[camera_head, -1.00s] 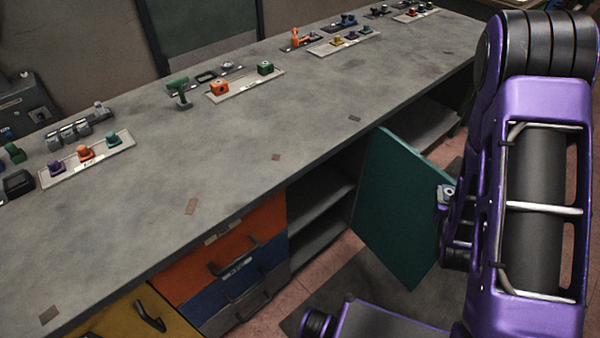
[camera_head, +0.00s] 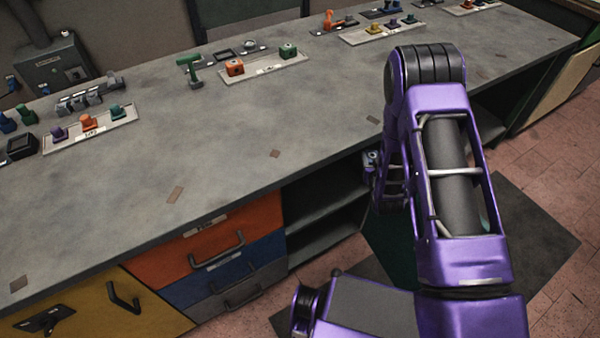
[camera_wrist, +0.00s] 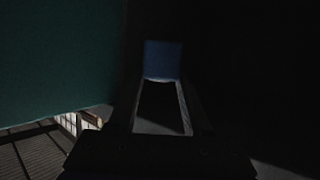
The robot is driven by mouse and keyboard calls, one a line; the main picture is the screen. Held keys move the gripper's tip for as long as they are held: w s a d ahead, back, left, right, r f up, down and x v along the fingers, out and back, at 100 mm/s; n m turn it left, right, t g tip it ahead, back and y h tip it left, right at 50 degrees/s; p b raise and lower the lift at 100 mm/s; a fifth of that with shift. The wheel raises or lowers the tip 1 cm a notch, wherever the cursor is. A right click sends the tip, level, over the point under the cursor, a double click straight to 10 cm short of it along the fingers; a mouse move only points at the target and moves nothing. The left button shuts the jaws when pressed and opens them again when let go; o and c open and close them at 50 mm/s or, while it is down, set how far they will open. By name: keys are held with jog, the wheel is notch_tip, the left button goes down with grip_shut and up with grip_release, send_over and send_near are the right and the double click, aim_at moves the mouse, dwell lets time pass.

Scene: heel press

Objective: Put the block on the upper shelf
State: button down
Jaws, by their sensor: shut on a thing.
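A blue block (camera_wrist: 162,59) sits between the fingertips of my gripper (camera_wrist: 162,80) in the wrist view. The gripper is shut on it, and dark space lies around and beyond it. In the head view the gripper and block are hidden behind my purple arm, low at the bench front. The open cupboard under the bench shows a shelf board (camera_head: 318,222) left of my arm, with another surface below it. The right part of the cupboard is hidden by the arm.
The open green door (camera_head: 388,240) is mostly covered by my arm; it fills the left of the wrist view (camera_wrist: 55,60). Orange, blue and grey drawers (camera_head: 215,245) are shut left of the cupboard. The grey worktop (camera_head: 200,150) overhangs it.

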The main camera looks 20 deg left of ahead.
jog(key=a+f+y+b, duration=0.1)
jog(key=a+f, duration=0.4)
jog(key=f, duration=0.2)
jog(key=w+a+f+n+y+b, duration=0.1)
jog(key=a+f, duration=0.4)
jog(key=f, duration=0.1)
jog(key=w+a+f+n+b, duration=0.1)
jog(key=a+f, duration=0.4)
jog(key=f, duration=0.2)
jog(key=shift+a+f+g+y, duration=0.3)
jog(key=shift+a+g+y, duration=0.05)
jog(key=shift+g+y, duration=0.05)
notch_tip(320, 180, down, 4)
jog(key=shift+f+b, duration=0.15)
jog(key=shift+b, duration=0.6)
jog(key=shift+c, duration=1.6)
grip_release()
jog(key=p+v, duration=0.3)
jog(key=v, duration=0.9)
